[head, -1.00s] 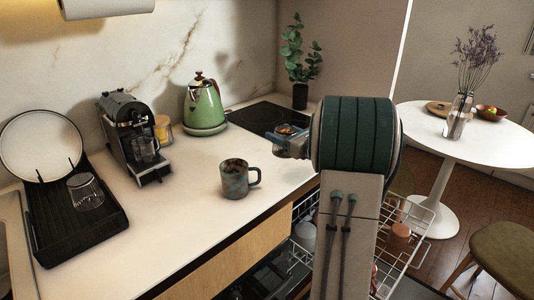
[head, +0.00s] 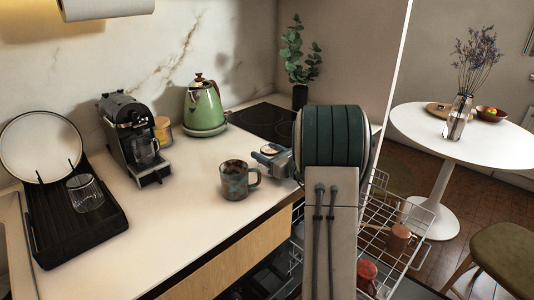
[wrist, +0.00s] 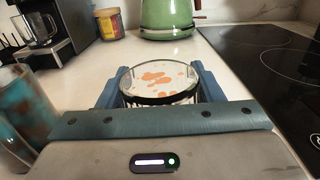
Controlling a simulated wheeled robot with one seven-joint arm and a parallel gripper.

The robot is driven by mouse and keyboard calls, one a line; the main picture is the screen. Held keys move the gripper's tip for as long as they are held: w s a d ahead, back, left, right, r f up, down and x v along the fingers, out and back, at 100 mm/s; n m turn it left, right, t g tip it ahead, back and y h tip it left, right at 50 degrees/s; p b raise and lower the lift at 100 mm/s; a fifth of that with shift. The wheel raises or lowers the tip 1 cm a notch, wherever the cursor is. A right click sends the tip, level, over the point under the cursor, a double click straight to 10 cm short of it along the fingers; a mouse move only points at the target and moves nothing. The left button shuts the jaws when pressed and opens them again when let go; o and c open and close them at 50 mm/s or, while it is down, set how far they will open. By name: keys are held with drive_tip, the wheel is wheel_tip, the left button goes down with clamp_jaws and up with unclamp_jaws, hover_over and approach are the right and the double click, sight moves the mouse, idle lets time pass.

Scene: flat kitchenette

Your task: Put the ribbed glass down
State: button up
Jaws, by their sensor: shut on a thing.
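My gripper (wrist: 159,90) is shut on the ribbed glass (wrist: 160,98), one blue finger on each side. In the wrist view the glass shows a dark round rim, vertical ribs below it and orange patches on a pale surface inside. In the head view the glass (head: 268,150) is small and partly hidden by my gripper (head: 275,159). It is over the white counter (head: 185,215), near the hob; I cannot tell whether its base touches. A speckled teal and brown mug (head: 238,180) stands just left of my gripper, and also shows in the wrist view (wrist: 22,110).
A green kettle (head: 204,108), a yellow jar (head: 162,130) and a coffee machine (head: 132,135) stand along the wall. A black rack (head: 75,225) with a clear glass (head: 85,193) is at left. The open dishwasher basket (head: 410,225) lies below right. Counter left of the mug is clear.

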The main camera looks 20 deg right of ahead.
drive_tip(key=o, duration=1.2)
drive_tip(key=shift+r, duration=0.2)
drive_tip(key=v, duration=1.2)
drive_tip(key=shift+f+b, duration=0.1)
drive_tip(key=shift+b, duration=0.25)
